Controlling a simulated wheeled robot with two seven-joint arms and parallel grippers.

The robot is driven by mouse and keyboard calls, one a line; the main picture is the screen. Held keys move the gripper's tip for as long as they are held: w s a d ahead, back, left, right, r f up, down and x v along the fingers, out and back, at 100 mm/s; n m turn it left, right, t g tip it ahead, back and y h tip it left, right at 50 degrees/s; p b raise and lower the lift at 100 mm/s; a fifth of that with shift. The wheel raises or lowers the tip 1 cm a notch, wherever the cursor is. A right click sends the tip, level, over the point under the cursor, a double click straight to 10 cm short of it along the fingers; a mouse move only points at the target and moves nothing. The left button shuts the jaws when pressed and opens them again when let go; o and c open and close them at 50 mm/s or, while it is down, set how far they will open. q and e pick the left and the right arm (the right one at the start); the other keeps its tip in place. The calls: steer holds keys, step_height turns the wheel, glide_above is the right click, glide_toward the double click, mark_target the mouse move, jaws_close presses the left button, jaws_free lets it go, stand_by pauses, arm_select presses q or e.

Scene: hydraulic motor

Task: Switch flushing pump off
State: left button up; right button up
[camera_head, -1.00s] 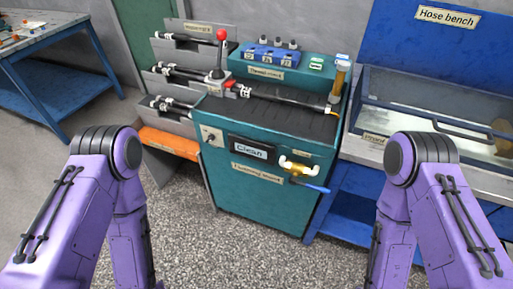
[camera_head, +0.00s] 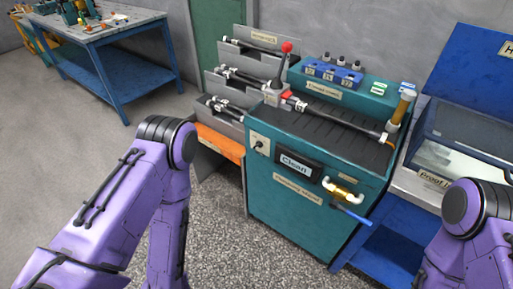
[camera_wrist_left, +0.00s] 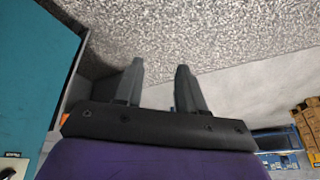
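The teal flushing stand (camera_head: 290,218) is in the middle of the head view. A small beige switch plate (camera_head: 260,146) with a dark toggle is on the left of its front face. Its toggle position is too small to tell. A dark display (camera_head: 297,164) reading "Clean" is to the right of the plate. My left gripper (camera_wrist_left: 159,66) shows in the left wrist view, with two grey fingers apart and nothing between them. It points over the speckled floor, away from the switch. In the head view both purple arms show, but neither gripper does.
A brass valve with a blue handle (camera_head: 351,215) sticks out at the front right. An orange-edged rack (camera_head: 220,143) stands left. Floor (camera_head: 235,245) in front is clear.

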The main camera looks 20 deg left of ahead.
arm_select(q)
steer(key=w+f+t+b, duration=0.1)
steer(key=w+f+b, duration=0.1)
steer(key=w, duration=0.2)
steer(key=m+t+h+b, duration=0.5)
steer(key=m+t+h, duration=0.65)
steer(key=m, duration=0.85)
glide_toward(256, 148)
steer(key=shift+t+y, duration=0.65)
steer(key=shift+y, duration=0.3)
steer(key=x, duration=0.4)
steer(key=d+p+x, duration=0.1)
steer(key=x, duration=0.3)
steer(key=shift+d+f, duration=0.1)
steer(key=shift+s, duration=0.1)
jaws_close()
